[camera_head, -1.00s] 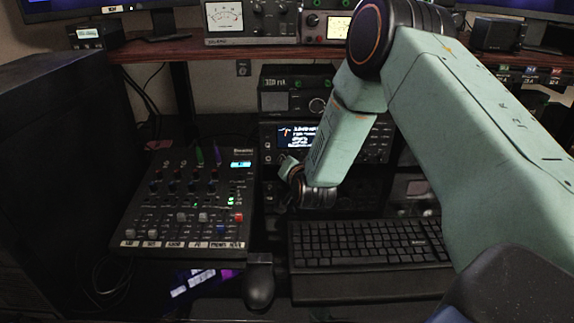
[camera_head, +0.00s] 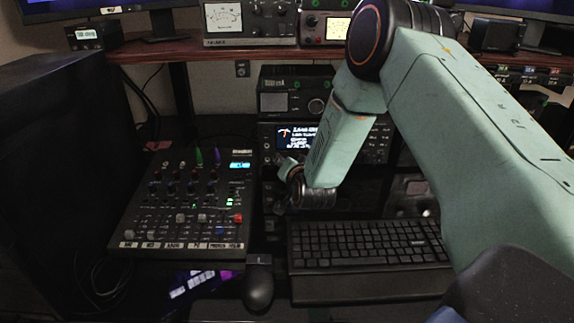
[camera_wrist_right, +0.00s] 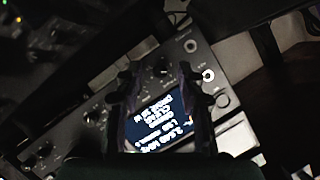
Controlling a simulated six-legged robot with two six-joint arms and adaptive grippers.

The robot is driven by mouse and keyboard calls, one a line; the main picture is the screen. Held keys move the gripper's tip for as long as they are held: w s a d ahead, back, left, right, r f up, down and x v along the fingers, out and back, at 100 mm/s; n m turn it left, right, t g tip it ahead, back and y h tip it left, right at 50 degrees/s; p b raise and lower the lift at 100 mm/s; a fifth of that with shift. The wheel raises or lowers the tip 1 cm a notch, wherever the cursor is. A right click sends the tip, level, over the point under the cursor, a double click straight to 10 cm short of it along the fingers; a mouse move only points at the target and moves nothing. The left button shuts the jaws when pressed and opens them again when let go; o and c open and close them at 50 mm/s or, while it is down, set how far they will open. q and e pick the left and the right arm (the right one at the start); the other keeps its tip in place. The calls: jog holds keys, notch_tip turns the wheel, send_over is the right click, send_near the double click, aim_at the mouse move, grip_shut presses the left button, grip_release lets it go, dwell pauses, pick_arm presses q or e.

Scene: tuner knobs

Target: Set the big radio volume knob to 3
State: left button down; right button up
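The radio with a lit screen (camera_head: 297,137) stands under the shelf, behind the keyboard. My right arm covers much of its right side in the head view. My right gripper (camera_head: 284,178) is in front of the radio's lower left part. In the right wrist view the radio face (camera_wrist_right: 190,48) appears turned over, with its bright screen (camera_wrist_right: 158,122) between and behind the two dark fingers. The fingers of my right gripper (camera_wrist_right: 158,78) stand apart, with nothing visibly held. Small knobs show on the face, but I cannot tell which is the big volume knob or its setting. My left gripper is out of view.
A mixer (camera_head: 185,205) lies left of my right gripper. A keyboard (camera_head: 365,245) and a mouse (camera_head: 258,285) are in front. Another unit (camera_head: 297,95) with a round knob sits above the radio. A shelf (camera_head: 200,47) with meters runs above.

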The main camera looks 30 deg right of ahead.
jog(key=v, duration=1.2)
dwell(0.3)
